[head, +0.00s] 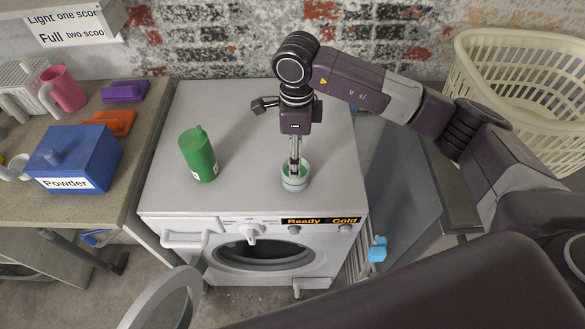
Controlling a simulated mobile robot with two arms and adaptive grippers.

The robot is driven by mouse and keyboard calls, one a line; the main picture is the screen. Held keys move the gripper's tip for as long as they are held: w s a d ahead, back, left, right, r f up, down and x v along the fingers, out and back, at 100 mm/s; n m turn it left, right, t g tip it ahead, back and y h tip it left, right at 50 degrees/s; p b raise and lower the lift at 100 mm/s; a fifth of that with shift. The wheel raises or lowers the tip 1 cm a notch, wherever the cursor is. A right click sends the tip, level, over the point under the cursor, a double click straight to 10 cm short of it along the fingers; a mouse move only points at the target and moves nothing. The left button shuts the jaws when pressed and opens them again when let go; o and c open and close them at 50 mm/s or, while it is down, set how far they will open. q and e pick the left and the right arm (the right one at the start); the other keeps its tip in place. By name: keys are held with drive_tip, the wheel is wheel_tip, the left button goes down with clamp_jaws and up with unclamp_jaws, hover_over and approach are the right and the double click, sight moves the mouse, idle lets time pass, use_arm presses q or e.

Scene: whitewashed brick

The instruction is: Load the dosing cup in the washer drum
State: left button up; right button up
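The dosing cup (296,184) is a small pale, see-through cup with green inside. It stands upright on the washer's (245,130) white top, near the front edge. My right gripper (295,168) points straight down at the cup, its fingertips at or inside the rim. The fingers look like one narrow strip from here, so I cannot tell whether they are shut on the cup. The washer's drum opening (265,252) shows dark at the front, and the round door (160,300) is swung open to the left. My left gripper is out of view.
A green bottle (198,155) stands left of the cup on the washer. A blue Powder box (75,155), pink mug (66,88) and orange and purple items are on the left counter. A cream laundry basket (515,85) is at the right. The panel (318,221) reads Ready, Cold.

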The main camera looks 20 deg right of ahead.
drive_tip(key=f+p, duration=0.2)
drive_tip(key=shift+s+a+f, duration=0.1)
drive_tip(key=shift+s+f, duration=0.3)
drive_tip(key=f, duration=0.2)
drive_tip(key=shift+w+f+p, duration=0.2)
drive_tip(key=shift+f+p, duration=0.1)
drive_tip(key=shift+p, duration=0.1)
drive_tip(key=shift+f, duration=0.35)
drive_tip(key=c, duration=1.2)
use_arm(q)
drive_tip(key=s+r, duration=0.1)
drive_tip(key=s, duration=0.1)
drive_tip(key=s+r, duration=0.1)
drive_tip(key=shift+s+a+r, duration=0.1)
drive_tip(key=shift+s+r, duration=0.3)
use_arm(e)
drive_tip(key=shift+c, duration=0.2)
drive_tip(key=shift+r, duration=0.1)
